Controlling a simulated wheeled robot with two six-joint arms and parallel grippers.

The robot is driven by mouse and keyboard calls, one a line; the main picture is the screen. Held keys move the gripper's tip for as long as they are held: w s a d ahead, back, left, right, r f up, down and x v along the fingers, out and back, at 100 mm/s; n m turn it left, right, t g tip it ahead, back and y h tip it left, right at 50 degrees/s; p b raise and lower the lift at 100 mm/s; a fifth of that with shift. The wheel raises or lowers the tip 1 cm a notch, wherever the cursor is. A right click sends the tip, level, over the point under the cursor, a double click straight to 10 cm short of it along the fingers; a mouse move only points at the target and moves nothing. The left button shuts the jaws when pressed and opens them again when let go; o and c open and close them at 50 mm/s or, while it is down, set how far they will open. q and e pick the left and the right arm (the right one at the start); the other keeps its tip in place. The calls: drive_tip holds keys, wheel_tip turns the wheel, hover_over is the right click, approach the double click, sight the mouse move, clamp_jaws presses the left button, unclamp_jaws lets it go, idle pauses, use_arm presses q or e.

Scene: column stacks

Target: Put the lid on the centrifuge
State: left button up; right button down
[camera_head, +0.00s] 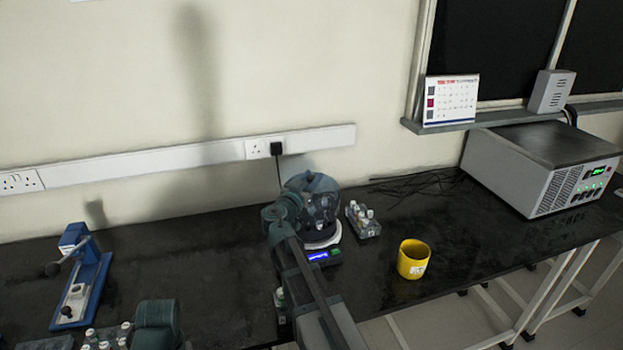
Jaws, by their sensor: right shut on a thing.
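The centrifuge (333,239) stands on the black bench near the middle, with a pale round rim and a lit blue display at its front. My right gripper (320,218) is directly above it and covers most of its top. The gripper is shut on the lid, which is largely hidden behind the gripper and wrist. I cannot tell whether the lid touches the centrifuge. Part of my left arm shows at the bottom left, but its gripper is out of view.
A rack of small bottles (362,220) stands close to the right of the centrifuge. A yellow cup (413,259) is farther right. A blue press-like tool (82,278) is at left, with several vials (104,338) near the bottom. A grey powered box (541,165) sits at far right.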

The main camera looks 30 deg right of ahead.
drive_tip(key=shift+f+b, duration=0.6)
idle(0.7)
drive_tip(key=shift+f+b, duration=3.1)
drive_tip(key=shift+f, duration=0.1)
unclamp_jaws()
drive_tip(key=shift+r+p, duration=3.05)
drive_tip(key=shift+r, duration=0.05)
drive_tip(key=shift+f, duration=0.15)
